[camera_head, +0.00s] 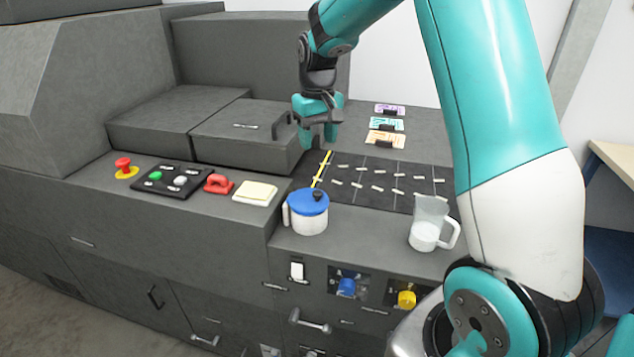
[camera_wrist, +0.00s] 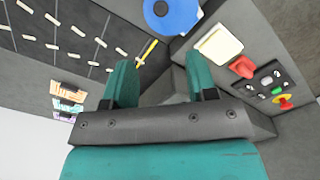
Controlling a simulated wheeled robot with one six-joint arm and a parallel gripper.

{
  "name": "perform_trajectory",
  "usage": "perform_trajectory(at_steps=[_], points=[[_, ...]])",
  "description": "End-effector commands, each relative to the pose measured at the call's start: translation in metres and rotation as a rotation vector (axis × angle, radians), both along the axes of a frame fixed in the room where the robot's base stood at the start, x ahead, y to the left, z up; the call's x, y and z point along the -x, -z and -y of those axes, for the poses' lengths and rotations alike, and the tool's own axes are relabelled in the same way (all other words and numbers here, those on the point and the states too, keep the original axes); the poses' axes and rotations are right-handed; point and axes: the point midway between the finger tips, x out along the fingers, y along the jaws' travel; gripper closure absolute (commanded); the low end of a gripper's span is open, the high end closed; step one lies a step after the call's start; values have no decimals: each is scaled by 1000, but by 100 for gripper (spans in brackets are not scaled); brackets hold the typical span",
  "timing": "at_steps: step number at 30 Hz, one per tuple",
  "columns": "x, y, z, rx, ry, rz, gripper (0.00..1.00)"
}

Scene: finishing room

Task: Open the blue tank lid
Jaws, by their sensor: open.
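The blue lid (camera_head: 298,205) sits flat on a white tank (camera_head: 306,223) with a side handle, near the front edge of the grey counter. The lid has a dark knob on top. Part of the lid shows at the top of the wrist view (camera_wrist: 185,19). My gripper (camera_head: 318,138) is open and empty, above and behind the tank, close to the right end of a grey box. Its two fingers also show in the wrist view (camera_wrist: 158,82), apart from the lid.
A clear jug (camera_head: 427,225) stands to the right of the tank. A dark slotted mat (camera_head: 385,182) with white pegs and a yellow stick lies behind. Left are a cream pad (camera_head: 255,193), a red handle (camera_head: 218,184) and a button panel (camera_head: 170,180). The grey box (camera_head: 240,135) rises behind.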

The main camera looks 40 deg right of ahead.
Motion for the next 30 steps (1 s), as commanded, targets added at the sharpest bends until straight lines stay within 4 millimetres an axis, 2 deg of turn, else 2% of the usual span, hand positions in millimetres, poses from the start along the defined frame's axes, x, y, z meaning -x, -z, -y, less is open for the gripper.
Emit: perform_trajectory(at_steps=[9, 15, 22, 30], points=[[1, 72, -2, -2, -3, -7, 48], [1, 112, -2, -1, -3, -4, 48], [0, 137, -1, -1, -3, -1, 48], [0, 142, -1, -1, -3, 2, 48]])
